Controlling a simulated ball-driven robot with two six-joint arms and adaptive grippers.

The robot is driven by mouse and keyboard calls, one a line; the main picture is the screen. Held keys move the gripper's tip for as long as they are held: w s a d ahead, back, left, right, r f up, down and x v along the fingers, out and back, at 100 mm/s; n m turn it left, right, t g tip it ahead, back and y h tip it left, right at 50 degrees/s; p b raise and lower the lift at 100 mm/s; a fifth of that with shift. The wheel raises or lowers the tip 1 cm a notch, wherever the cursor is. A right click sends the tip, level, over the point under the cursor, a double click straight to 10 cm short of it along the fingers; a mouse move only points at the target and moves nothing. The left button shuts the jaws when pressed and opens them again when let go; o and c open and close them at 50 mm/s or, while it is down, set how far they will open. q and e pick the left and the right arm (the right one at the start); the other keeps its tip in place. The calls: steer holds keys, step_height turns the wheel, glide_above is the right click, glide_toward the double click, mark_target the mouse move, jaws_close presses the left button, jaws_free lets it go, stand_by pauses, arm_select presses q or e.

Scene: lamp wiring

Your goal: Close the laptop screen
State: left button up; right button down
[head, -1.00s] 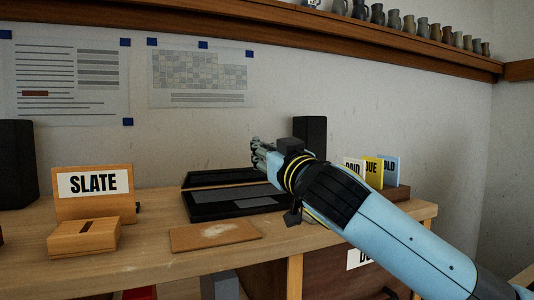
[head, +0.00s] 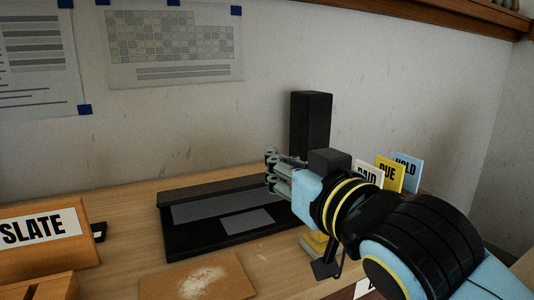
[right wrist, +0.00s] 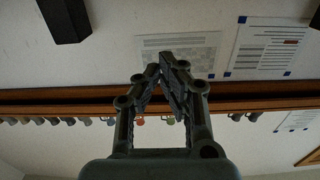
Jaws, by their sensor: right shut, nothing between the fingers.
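The black laptop (head: 185,235) lies on the wooden desk in the head view, with its grey keyboard (head: 225,204) and touchpad (head: 247,222) exposed. Its screen (head: 200,188) shows only as a low dark strip along the back edge, seen very flat; its exact angle is hard to tell. My right gripper (head: 273,172) is shut and empty at the laptop's right rear, in front of part of it. I cannot tell whether it touches the screen. The right wrist view shows its fingertips (right wrist: 167,62) together, with no laptop in sight. My left gripper is not in view.
A black speaker (head: 311,125) stands behind my right gripper. Card dividers (head: 389,174) stand to the right. A SLATE sign box (head: 38,240) is at left, and a dusty board (head: 200,278) lies in front of the laptop. The wall is close behind.

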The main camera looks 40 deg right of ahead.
steer(key=w, duration=0.3)
steer(key=p, duration=0.1)
glide_above(256, 184)
steer(key=shift+w+d+f, duration=0.1)
steer(key=shift+w+f, duration=0.05)
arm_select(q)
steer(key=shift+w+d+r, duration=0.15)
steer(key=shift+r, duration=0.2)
arm_select(e)
steer(key=f, duration=0.1)
steer(key=s+f, duration=0.1)
steer(key=f, duration=0.2)
steer(key=shift+s+a, duration=0.2)
steer(key=shift+s, duration=0.05)
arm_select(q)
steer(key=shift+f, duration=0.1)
arm_select(e)
steer(key=shift+f, duration=0.1)
